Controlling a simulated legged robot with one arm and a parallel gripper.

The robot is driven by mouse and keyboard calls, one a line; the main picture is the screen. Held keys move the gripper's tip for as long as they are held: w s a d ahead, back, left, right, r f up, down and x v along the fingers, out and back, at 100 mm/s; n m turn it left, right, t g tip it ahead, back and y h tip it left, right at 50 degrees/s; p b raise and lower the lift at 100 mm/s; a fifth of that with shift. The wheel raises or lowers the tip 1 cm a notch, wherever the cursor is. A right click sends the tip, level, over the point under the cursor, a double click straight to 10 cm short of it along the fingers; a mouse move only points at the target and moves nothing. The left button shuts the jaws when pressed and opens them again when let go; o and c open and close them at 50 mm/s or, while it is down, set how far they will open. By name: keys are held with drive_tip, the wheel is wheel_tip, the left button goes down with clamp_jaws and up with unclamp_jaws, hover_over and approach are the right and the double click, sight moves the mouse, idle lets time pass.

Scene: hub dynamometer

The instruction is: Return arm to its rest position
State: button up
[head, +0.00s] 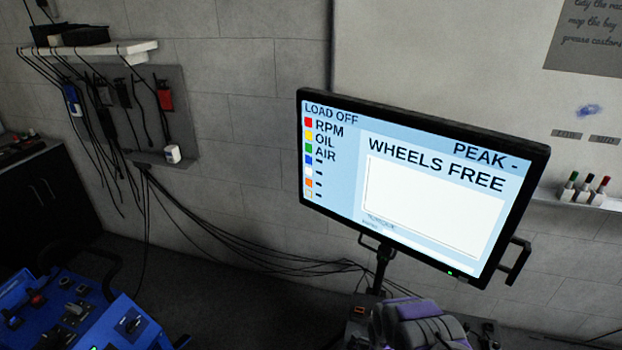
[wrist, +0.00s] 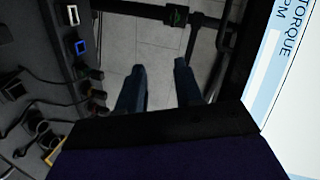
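My gripper (wrist: 160,82) shows in the wrist view as two dark blue fingers, set well apart. It is open, and only pale floor tiles show between the fingers. A purple and grey part of my arm (head: 425,322) shows at the bottom of the head view, below the monitor. The fingers cannot be made out in the head view.
A monitor (head: 420,190) reading "WHEELS FREE" stands on a post; its screen edge (wrist: 290,80) is close at right in the wrist view. A dark panel (wrist: 35,85) with sockets and cables is at left. A blue console (head: 75,310) stands lower left. Cables (head: 250,240) hang along the wall.

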wheel_tip(320, 180, up, 6)
drive_tip(key=w+d+r+n+g, duration=0.1)
drive_tip(key=w+d+n+g, duration=0.1)
drive_tip(key=w+d+n, duration=0.1)
drive_tip(key=s+a+r+n+g+b, duration=0.1)
drive_tip(key=s+r+n+g, duration=0.2)
drive_tip(key=s+r, duration=0.45)
drive_tip(key=s+a+r+n+g+b, duration=0.2)
drive_tip(key=s+r+g, duration=0.2)
drive_tip(key=r, duration=0.6)
drive_tip(key=s+a+r+n+g+y, duration=0.1)
drive_tip(key=s+a+r+n+g, duration=0.1)
drive_tip(key=s, duration=1.1)
drive_tip(key=s+a+r+n+g+y+b, duration=0.1)
drive_tip(key=s+a+r+n+g, duration=0.2)
drive_tip(key=s+r, duration=0.4)
drive_tip(key=s+a+r+n+g+y, duration=0.1)
drive_tip(key=s+a+r+n, duration=0.3)
drive_tip(key=s, duration=1.6)
drive_tip(key=a+r+g, duration=0.1)
drive_tip(key=a, duration=0.1)
drive_tip(key=shift+a+g+y+b, duration=0.3)
